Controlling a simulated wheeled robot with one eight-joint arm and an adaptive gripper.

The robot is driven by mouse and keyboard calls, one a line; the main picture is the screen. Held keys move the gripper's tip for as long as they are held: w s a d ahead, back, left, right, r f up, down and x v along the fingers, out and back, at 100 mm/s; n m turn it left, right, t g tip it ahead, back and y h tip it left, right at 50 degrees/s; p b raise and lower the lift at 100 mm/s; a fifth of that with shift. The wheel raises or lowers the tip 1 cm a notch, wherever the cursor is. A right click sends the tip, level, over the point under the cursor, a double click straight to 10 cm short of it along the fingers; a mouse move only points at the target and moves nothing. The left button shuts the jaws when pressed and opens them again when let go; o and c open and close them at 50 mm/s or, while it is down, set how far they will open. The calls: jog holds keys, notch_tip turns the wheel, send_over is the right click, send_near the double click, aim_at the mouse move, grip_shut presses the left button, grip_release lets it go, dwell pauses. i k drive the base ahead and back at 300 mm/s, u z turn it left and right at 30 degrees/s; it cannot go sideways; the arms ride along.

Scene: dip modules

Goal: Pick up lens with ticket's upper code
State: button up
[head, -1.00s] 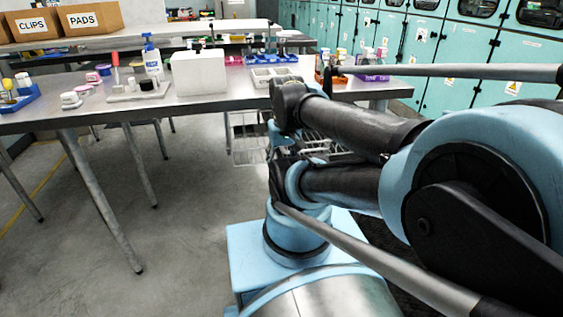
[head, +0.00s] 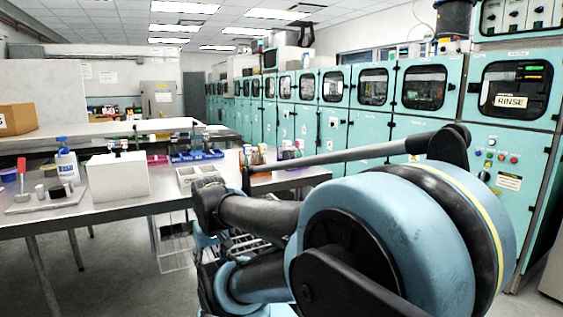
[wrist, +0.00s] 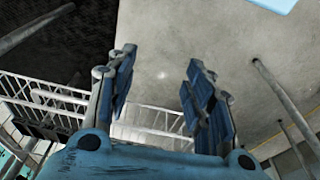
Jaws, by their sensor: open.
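My gripper (wrist: 160,100) is open and empty in the wrist view, its two blue-padded fingers apart, with floor and a white wire rack behind them. The gripper is hidden behind my arm in the head view. I cannot make out a lens or a ticket with a code in any view. The items on the steel table (head: 120,212) are too small to identify as either.
On the table stand a white box (head: 118,176), a pump bottle (head: 66,163), a pale divided tray (head: 197,172), a blue rack (head: 197,155) and coloured bottles (head: 255,156). Teal machine cabinets (head: 345,115) line the right. A wire basket (head: 175,245) is under the table.

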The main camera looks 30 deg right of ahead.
aim_at(287, 146)
jog(key=u, duration=1.25)
jog(key=k, duration=1.2)
jog(key=z, duration=0.9)
jog(key=i, duration=1)
jog(key=u, duration=0.05)
